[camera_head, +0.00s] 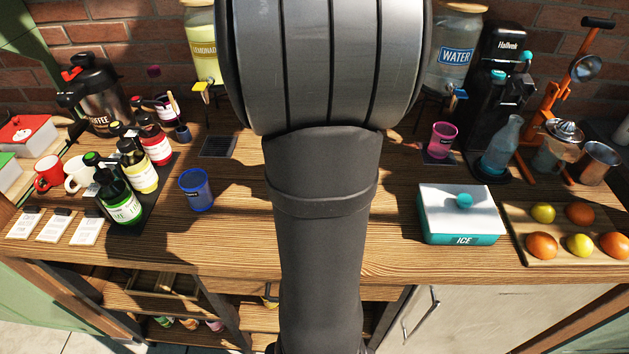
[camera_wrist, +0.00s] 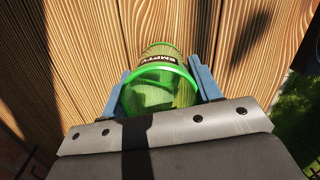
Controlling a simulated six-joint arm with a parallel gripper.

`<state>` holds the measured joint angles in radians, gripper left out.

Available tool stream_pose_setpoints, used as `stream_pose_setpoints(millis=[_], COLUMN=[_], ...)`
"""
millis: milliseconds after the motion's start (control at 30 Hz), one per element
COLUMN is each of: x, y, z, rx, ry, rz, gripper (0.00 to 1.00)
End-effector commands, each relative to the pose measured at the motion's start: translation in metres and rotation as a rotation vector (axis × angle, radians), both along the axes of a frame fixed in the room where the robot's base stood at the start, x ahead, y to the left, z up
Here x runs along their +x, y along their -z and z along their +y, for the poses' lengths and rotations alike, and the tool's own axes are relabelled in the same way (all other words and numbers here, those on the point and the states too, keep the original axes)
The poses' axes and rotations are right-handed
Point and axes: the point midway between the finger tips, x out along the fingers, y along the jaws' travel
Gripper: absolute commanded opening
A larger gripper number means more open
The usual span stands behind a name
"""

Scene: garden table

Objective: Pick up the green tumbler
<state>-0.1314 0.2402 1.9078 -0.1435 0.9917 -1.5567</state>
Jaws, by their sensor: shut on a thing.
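The green tumbler (camera_wrist: 160,90) shows in the wrist view, a clear green cup with a black label reading EMPTY. My gripper (camera_wrist: 164,85) has one blue-grey finger on each side of the tumbler and is shut on it. The tumbler's open rim faces the wrist camera. Wooden planks lie behind it; I cannot tell whether it touches them. In the head view my own arm fills the middle and hides the gripper and the green tumbler.
A blue tumbler (camera_head: 196,190) stands left of my arm and a pink tumbler (camera_head: 442,140) at the right. An ice box (camera_head: 460,215) and a fruit board (camera_head: 515,235) sit at the front right. Syrup bottles (camera_head: 120,200) crowd the left. The front middle of the table looks clear.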

Motion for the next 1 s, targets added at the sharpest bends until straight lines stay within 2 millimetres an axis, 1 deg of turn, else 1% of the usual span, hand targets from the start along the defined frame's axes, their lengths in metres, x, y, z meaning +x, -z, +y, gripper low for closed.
stream_pose_setpoints(millis=[167, 400, 500, 600, 733, 867, 933, 1000], x=[0.001, -0.024, -0.034, -0.041, -0.048, -0.048, -0.043, -0.032], y=[-0.032, -0.063, -0.075, -0.084, -0.093, -0.098, -0.100, -0.101], z=[0.000, -0.050, -0.068, -0.082, -0.095, -0.101, -0.103, -0.103], rx=[0.001, -0.001, -0.001, -0.001, -0.001, -0.001, 0.000, 0.000], ry=[0.000, 0.007, 0.007, 0.004, 0.004, 0.013, 0.041, 0.091], rz=[-0.008, -0.006, -0.005, -0.005, -0.003, -0.002, 0.000, 0.001], gripper=[0.32, 0.32, 0.32, 0.32, 0.32, 0.32, 0.32, 0.32])
